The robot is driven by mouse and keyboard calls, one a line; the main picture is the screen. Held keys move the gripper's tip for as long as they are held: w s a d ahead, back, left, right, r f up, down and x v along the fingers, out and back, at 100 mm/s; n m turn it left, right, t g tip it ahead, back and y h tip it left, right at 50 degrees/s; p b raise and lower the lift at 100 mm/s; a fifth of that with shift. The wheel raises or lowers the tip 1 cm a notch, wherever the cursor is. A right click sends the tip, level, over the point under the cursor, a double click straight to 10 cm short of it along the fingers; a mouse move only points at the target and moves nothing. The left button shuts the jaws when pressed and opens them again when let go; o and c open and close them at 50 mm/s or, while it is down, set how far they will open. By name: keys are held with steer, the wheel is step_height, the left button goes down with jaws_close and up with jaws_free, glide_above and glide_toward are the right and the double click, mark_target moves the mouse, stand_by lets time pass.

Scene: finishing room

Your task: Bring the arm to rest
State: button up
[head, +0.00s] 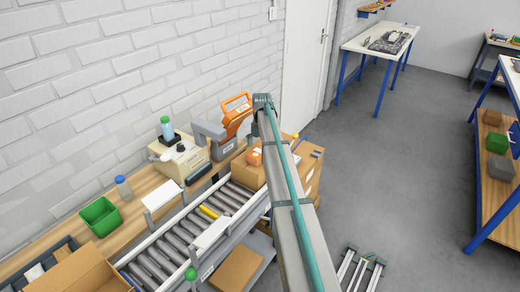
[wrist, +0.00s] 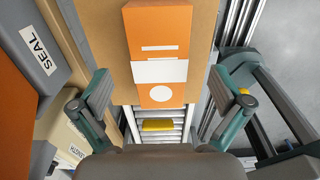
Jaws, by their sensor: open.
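My arm (head: 288,170) reaches out over the roller conveyor in the head view, its elbow near the wall. My gripper (wrist: 163,86) shows in the wrist view with its two fingers spread wide and nothing held between them. Beyond the fingers, an orange box (wrist: 158,40) with a white band and a white disc lies on a brown cardboard box (wrist: 206,30). Part of the orange box also shows beside my arm in the head view (head: 254,157). The gripper itself is hidden in the head view.
A yellow piece (head: 208,212) lies on the rollers (head: 165,250). A grey block marked SEAL (wrist: 38,55) is close on the left. Open floor (head: 400,170) lies right.

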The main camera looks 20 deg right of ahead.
steer(key=shift+r+p, duration=1.25)
steer(key=shift+r, duration=1.65)
